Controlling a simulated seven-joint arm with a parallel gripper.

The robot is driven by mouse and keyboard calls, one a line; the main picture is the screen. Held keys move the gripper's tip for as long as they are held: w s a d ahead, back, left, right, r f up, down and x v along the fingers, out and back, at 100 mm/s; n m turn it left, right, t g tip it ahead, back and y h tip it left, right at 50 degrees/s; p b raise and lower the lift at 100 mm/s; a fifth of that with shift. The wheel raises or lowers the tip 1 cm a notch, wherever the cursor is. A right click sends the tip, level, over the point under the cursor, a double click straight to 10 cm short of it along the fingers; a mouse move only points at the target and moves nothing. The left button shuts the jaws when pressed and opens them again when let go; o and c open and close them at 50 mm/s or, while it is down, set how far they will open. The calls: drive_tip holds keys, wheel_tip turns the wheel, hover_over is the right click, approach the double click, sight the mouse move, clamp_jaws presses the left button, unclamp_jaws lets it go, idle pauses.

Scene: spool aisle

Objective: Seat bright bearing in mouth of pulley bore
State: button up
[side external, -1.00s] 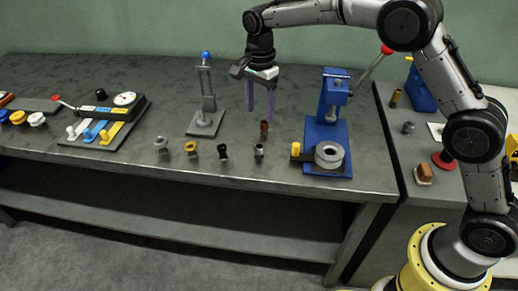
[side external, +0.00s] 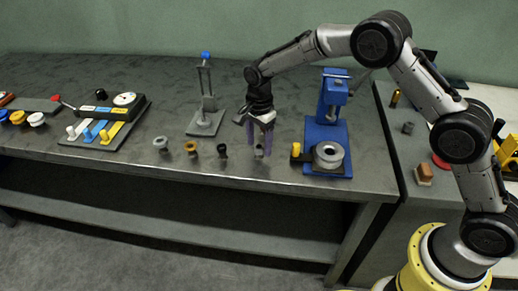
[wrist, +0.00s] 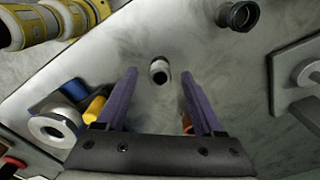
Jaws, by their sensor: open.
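The bright bearing (wrist: 159,68), a small pale metal sleeve with a dark bore, stands on the bench at the right end of a row of small parts. In the side view it is mostly hidden by my fingers. My gripper (side external: 259,153) points down over it, open, with its purple fingers apart. In the wrist view the bearing shows between the fingertips of my gripper (wrist: 159,75), with clear space on both sides; contact is not visible. The pulley (side external: 328,155), a thick grey ring with a central bore, sits on the blue press (side external: 328,130) to the right. It also shows in the wrist view (wrist: 48,128).
A black flanged bush (side external: 222,151), a brass one (side external: 191,147) and a grey one (side external: 160,143) stand to the left. A yellow peg (side external: 296,149) stands beside the pulley. A brown sleeve (wrist: 187,122) is close to the right finger in the wrist view. A grey stand (side external: 206,115) is behind.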

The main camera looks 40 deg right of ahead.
clamp_jaws()
idle(0.3)
drive_tip(key=shift+r, duration=0.1)
